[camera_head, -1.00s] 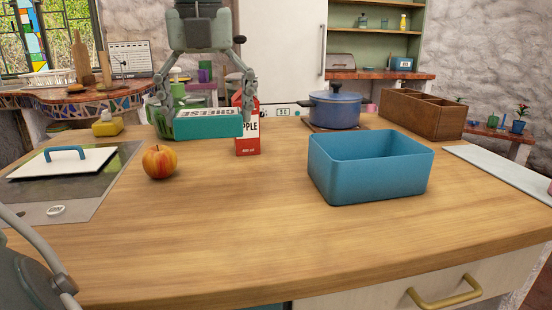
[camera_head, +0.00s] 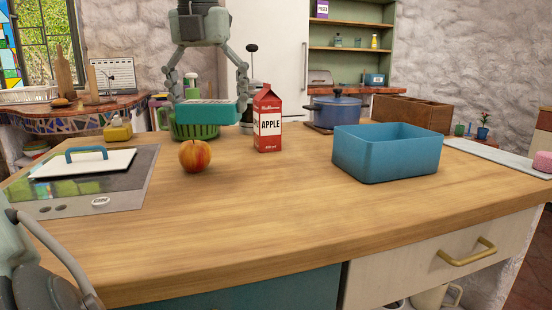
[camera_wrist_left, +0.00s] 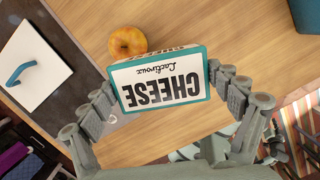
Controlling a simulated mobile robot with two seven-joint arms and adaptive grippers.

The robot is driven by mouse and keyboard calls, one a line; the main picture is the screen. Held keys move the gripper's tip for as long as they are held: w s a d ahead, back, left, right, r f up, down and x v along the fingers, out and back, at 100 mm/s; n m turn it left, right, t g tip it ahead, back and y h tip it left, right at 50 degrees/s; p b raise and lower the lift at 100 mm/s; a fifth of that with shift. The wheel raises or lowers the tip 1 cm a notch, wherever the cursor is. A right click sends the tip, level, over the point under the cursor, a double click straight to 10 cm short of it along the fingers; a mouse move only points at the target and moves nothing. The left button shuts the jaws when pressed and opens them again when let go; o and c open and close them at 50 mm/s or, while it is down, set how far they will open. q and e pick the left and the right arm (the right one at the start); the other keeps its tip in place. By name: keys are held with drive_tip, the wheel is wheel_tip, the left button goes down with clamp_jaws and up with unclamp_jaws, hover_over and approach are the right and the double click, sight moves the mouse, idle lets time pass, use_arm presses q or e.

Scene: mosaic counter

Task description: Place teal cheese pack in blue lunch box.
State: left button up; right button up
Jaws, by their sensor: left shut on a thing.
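The teal cheese pack (camera_head: 204,113) is a flat box with a white label face. In the left wrist view the face of the cheese pack (camera_wrist_left: 158,82) reads CHEESE upside down. My left gripper (camera_head: 209,103) is shut on it, with fingers at its two sides; the fingers of the left gripper (camera_wrist_left: 167,90) also show in the wrist view. The pack is held up in front of the green basket. The blue lunch box (camera_head: 372,165) stands open on the counter to the right; its inside floor is hidden. A corner of the lunch box (camera_wrist_left: 306,14) shows in the wrist view. My right gripper is not seen.
An apple (camera_head: 195,155) and a green basket (camera_head: 195,131) are near the pack. A pot (camera_head: 336,108) and a wooden crate (camera_head: 410,113) are behind the box. The front counter is clear.

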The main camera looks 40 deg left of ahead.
use_arm(q)
drive_tip(key=w+f, duration=0.3)
drive_tip(key=w, duration=0.2)
hover_over(261, 164)
drive_tip(key=f, duration=0.3)
drive_tip(key=shift+s+d+f+p, duration=0.15)
drive_tip(key=shift+d+f+p, duration=0.1)
drive_tip(key=shift+f+p, duration=0.15)
wheel_tip(261, 164, down, 4)
drive_tip(key=shift+r, duration=0.1)
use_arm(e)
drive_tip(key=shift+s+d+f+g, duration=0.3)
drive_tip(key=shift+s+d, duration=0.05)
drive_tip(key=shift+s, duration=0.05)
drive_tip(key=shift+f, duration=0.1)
use_arm(q)
drive_tip(key=shift+f, duration=0.3)
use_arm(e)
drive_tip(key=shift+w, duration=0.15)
use_arm(q)
drive_tip(key=o, duration=1.3)
drive_tip(key=shift+c, duration=0.2)
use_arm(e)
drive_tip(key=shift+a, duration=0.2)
